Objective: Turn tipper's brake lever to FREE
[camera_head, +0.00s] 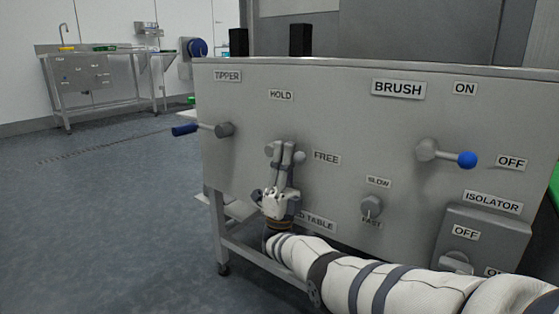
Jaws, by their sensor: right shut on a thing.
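The grey front panel (330,110) carries the TIPPER label (228,76). The brake lever shows between the HOLD label (281,95) and the FREE label (326,156). Its round grey knob (299,157) sticks out to the right of my fingers, close to FREE, so the lever lies roughly sideways. My right gripper (281,150) reaches up from below and is shut on the lever. The fingers hide the lever's middle part and much of its pivot. My left gripper is not in view.
A crank with a blue grip (185,130) juts out left under TIPPER. The BRUSH lever with a blue ball (467,160), a SLOW/FAST knob (372,206) and the ISOLATOR box (485,238) are to the right. Open floor lies left; a sink bench (100,48) stands behind.

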